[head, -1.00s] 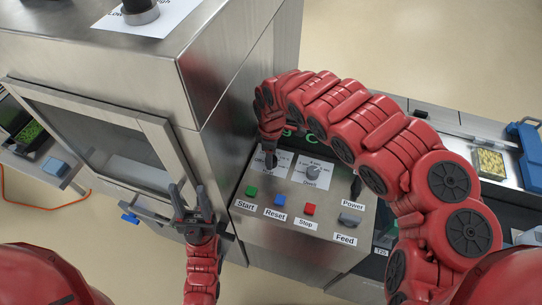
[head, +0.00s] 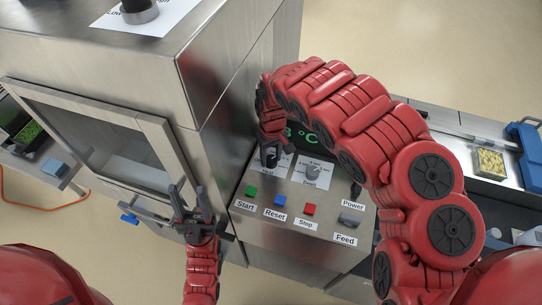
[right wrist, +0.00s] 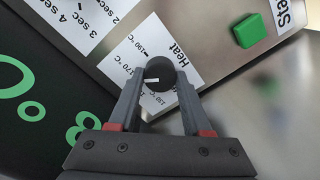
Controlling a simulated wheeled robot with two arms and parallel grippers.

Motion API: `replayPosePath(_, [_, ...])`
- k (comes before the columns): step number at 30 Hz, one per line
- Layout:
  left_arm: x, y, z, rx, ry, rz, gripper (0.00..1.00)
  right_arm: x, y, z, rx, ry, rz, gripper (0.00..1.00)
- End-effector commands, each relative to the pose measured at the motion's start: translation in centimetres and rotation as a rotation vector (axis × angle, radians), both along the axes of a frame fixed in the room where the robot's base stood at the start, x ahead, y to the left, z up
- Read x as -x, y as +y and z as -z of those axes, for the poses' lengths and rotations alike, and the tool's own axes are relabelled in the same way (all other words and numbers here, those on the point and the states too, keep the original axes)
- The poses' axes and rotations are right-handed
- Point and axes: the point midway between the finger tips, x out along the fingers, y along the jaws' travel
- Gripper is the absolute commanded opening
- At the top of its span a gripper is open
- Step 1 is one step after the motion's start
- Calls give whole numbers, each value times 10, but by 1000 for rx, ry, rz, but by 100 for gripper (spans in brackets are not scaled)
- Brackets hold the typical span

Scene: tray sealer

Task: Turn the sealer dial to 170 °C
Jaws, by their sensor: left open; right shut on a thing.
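The heat dial (right wrist: 160,68) is a dark round knob on a white label marked "Heat" (right wrist: 174,48), with temperature marks including 170 °C and 190 °C. A small white mark shows on the knob's left side; I cannot tell exactly which value it indicates. My right gripper (right wrist: 158,82) is shut on the knob, one finger on each side. In the head view my right gripper (head: 270,155) reaches down to the panel and mostly hides this dial. My left gripper (head: 191,208) is open and empty in front of the sealer's door handle.
The panel carries a dwell dial (head: 313,171), a green start button (head: 251,191), a blue reset button (head: 280,200), a red stop button (head: 309,209) and a grey feed switch (head: 349,219). A green-digit display (head: 304,134) is partly hidden by my right arm. A windowed door (head: 95,140) is at left.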

Motion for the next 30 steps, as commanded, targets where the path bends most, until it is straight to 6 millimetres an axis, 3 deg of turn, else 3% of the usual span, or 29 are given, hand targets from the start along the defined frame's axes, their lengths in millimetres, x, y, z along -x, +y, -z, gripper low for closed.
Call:
replayPosePath(12, [0, 0, -3, 0, 0, 0, 50, -1, 0, -1, -2, -2, 162, 0])
replayPosePath(27, [0, 0, -3, 0, 0, 0, 50, -1, 0, -1, -2, -4, 178, 0])
replayPosePath(28, [0, 0, -3, 0, 0, 0, 50, -1, 0, -1, -2, -4, 178, 52])
replayPosePath(30, [0, 0, -3, 0, 0, 0, 50, -1, 0, -1, -2, -3, 177, 65])
